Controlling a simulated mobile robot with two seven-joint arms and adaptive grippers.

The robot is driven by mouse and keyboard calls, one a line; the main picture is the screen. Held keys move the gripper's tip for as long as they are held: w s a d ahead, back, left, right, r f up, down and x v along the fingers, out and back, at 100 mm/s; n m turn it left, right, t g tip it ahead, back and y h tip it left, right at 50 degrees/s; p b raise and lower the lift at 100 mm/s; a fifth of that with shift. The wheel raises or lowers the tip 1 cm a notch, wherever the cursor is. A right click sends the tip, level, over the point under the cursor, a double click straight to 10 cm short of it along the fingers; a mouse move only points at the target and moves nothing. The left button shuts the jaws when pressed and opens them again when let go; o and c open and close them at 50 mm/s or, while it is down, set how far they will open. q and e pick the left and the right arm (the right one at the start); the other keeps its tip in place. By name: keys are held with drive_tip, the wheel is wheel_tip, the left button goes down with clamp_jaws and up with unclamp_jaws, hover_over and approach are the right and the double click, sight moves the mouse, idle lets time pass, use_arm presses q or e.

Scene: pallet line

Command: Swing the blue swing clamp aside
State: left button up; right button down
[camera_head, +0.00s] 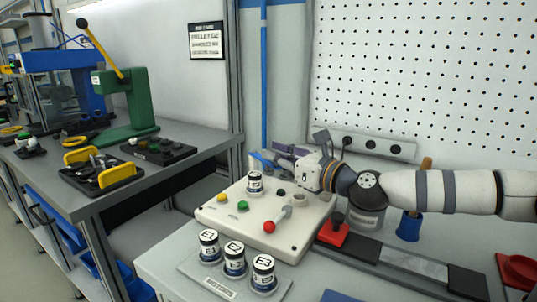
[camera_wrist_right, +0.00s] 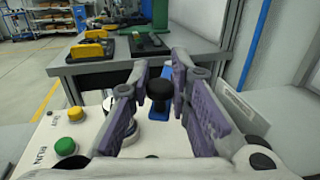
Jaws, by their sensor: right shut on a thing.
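The blue swing clamp (camera_wrist_right: 178,104) with its black knob (camera_wrist_right: 160,90) shows between the purple finger pads of my right gripper (camera_wrist_right: 165,108) in the right wrist view. My right gripper is shut on the clamp at the knob. In the head view the right gripper (camera_head: 290,152) is at the back edge of a white control box (camera_head: 225,215), and a bit of the blue clamp (camera_head: 262,160) shows beyond it. The fingers hide most of the clamp there. A labelled cylinder (camera_head: 255,183) stands upright on the box, close to the gripper. My left gripper is not in view.
Cylinders E1 (camera_head: 209,245), E2 (camera_head: 234,258) and E3 (camera_head: 263,273) stand on a plate in front. A red block (camera_head: 332,233) and blue holder (camera_head: 409,227) lie right, under my arm.

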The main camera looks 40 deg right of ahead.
drive_tip(key=c, duration=1.5)
unclamp_jaws()
drive_tip(key=shift+d+f, duration=0.1)
wheel_tip(320, 180, up, 10)
drive_tip(key=shift+r, duration=0.1)
